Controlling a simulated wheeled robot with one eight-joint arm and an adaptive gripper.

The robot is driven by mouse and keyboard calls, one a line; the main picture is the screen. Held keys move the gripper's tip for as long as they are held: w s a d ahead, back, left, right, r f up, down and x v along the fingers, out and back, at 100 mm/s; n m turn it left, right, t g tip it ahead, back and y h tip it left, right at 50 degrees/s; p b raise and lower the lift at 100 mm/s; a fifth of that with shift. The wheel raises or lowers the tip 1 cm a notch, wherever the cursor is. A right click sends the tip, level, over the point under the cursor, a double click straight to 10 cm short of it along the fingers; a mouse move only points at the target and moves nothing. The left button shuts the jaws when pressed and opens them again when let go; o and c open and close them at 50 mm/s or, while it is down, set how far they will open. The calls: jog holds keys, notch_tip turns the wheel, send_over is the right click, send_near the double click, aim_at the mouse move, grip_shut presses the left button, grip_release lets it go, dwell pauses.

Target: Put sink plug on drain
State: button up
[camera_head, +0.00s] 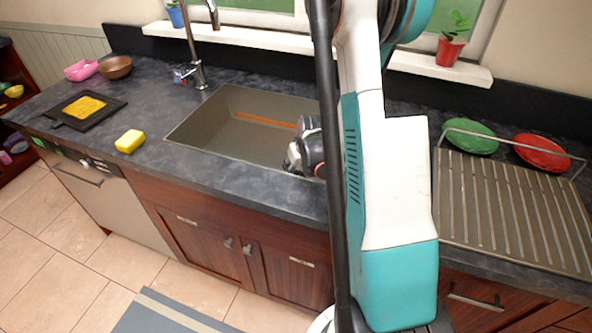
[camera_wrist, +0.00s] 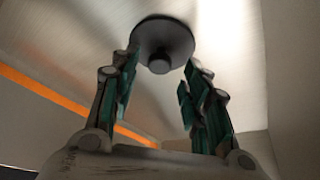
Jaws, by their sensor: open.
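The sink plug (camera_wrist: 163,38) is a dark round disc with a small knob, seen in the wrist view near the top centre, on the sink's floor. My gripper (camera_wrist: 158,80) is open, its two fingers spread to the left and right below the plug's knob in the picture. Nothing is held between them. In the head view my gripper (camera_head: 303,152) is down inside the grey sink basin (camera_head: 225,110), partly hidden by my arm. The plug is hidden in the head view. I cannot make out the drain in either view.
An orange strip (camera_head: 265,119) runs inside the basin. The tap (camera_head: 197,70) stands behind the basin's left end. A yellow sponge (camera_head: 130,141) and a black board (camera_head: 70,115) lie on the counter to the left. A dish rack (camera_head: 510,205) stands at right.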

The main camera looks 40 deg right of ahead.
jog(key=d+p+v, duration=0.1)
jog(key=p+v, duration=0.1)
jog(key=v, duration=0.6)
jog(key=shift+a+r, duration=0.3)
jog(key=shift+a, duration=0.2)
